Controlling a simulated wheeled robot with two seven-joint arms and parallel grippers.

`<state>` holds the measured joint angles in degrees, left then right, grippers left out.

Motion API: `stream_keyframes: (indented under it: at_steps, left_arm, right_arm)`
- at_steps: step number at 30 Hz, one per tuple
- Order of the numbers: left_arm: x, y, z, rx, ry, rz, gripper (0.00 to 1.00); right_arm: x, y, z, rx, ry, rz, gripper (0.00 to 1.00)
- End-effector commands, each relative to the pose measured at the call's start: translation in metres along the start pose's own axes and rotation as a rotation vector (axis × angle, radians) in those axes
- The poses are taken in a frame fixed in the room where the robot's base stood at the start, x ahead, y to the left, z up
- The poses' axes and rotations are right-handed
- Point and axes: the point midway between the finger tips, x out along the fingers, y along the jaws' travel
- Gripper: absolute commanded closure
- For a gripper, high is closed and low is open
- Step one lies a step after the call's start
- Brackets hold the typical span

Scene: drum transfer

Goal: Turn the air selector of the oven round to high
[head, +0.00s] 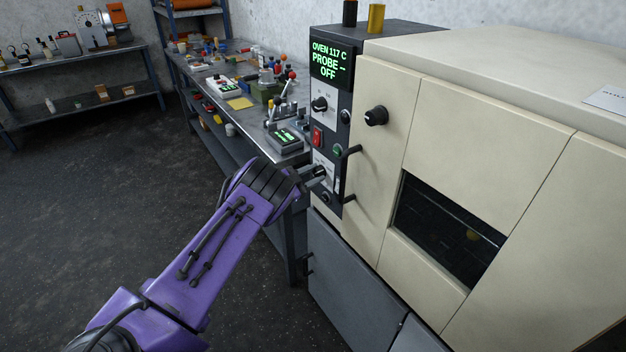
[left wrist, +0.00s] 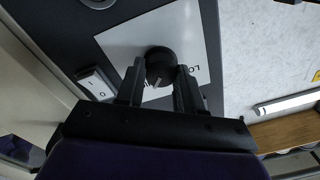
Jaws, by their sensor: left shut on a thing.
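The oven (head: 385,150) is a cream cabinet with a dark control strip on its left side. Its display (head: 331,64) reads OVEN 117 C, PROBE – OFF. My left gripper (head: 318,172) is at the lower white plate of the strip and hides most of the knob there. In the left wrist view the air selector (left wrist: 160,62) is a round black knob on a white plate (left wrist: 128,42). The fingers of my left gripper (left wrist: 160,78) are shut on the knob, one on each side. Letters starting LO show on the plate's right; other lettering is hidden by the fingers. My right gripper is out of view.
Another black knob (head: 319,104) and a red switch (head: 317,137) sit above my gripper. A black knob (head: 376,116) and a dark handle stick out from the oven front. A white rocker switch (left wrist: 96,83) is close left of my fingers. A cluttered bench (head: 245,105) stands behind.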

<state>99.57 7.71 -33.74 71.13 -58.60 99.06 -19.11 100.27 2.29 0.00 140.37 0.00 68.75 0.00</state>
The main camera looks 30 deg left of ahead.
Motion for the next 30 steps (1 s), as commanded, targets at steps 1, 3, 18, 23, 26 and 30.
stream_keyframes:
  at_steps: [1,3,18,23,26,30]
  left_arm:
    - [0.0001,0.0006,0.0013,0.02,0.002,-0.001,0.94]
    - [0.0,0.0006,0.0011,0.046,0.003,-0.001,0.94]
    - [0.0002,-0.0002,-0.0005,0.109,0.006,0.0,0.94]
    - [0.0002,-0.0001,-0.0005,0.108,0.006,0.0,0.94]
    - [0.0002,-0.0001,-0.0005,0.108,0.005,0.0,0.38]
    - [0.0,-0.0001,-0.0002,0.108,0.005,0.0,0.38]
  right_arm:
    - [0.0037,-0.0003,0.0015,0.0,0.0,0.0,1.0]
    - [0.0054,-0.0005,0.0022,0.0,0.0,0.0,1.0]
    - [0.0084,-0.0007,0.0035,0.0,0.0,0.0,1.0]
    - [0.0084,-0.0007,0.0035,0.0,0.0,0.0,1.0]
    - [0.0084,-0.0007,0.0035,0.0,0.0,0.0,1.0]
    - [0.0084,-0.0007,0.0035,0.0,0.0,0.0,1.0]
